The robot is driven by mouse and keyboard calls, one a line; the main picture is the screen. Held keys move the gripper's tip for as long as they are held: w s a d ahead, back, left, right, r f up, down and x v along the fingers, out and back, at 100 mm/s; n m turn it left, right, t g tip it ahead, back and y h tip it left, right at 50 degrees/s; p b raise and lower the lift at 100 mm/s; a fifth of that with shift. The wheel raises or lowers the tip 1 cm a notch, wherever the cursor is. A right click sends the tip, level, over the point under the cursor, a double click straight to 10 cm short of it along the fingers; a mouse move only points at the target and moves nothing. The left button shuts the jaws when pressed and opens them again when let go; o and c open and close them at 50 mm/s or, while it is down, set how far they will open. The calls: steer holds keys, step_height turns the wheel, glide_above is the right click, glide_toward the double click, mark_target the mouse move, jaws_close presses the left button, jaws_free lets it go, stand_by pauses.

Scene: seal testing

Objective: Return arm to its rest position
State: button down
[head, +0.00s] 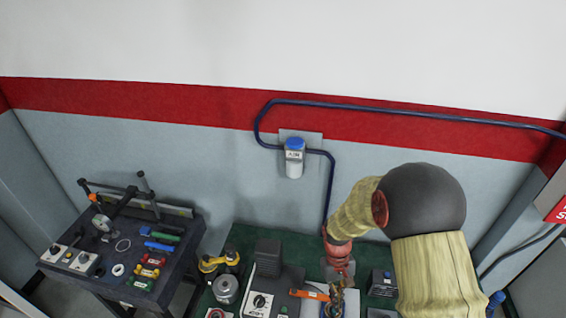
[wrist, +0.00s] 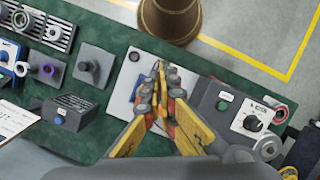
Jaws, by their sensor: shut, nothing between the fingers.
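My gripper (wrist: 158,70) shows in the wrist view with its yellow and red fingers brought together at the tips, nothing between them. It is over a pale plate (wrist: 122,92) on the green bench top (wrist: 112,38); the gap in height is hard to judge. In the head view my gripper (head: 336,300) points down over the bench near the bottom edge. My arm, in a yellowish cover with a dark rounded joint, reaches in from the right and hides part of the bench.
A grey control box (wrist: 238,112) with a black knob stands right of my gripper in the wrist view. Small dark blocks, including one with a blue button (wrist: 70,112), stand to the left. A dark tool table (head: 185,245) is at the left in the head view; a blue-capped canister (head: 294,160) is on the wall.

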steer(key=s+d+r+m+t+b, duration=0.1)
steer(key=s+r+t+b, duration=0.3)
steer(key=b, duration=0.8)
steer(key=s+d+r+m+t+y+b, duration=0.1)
steer(key=s+r+t+b, duration=0.4)
steer(key=s+b, duration=0.4)
steer(key=r+b, duration=0.1)
steer(key=b, duration=0.3)
steer(key=shift+r+m, duration=0.25)
steer(key=shift+m, duration=0.15)
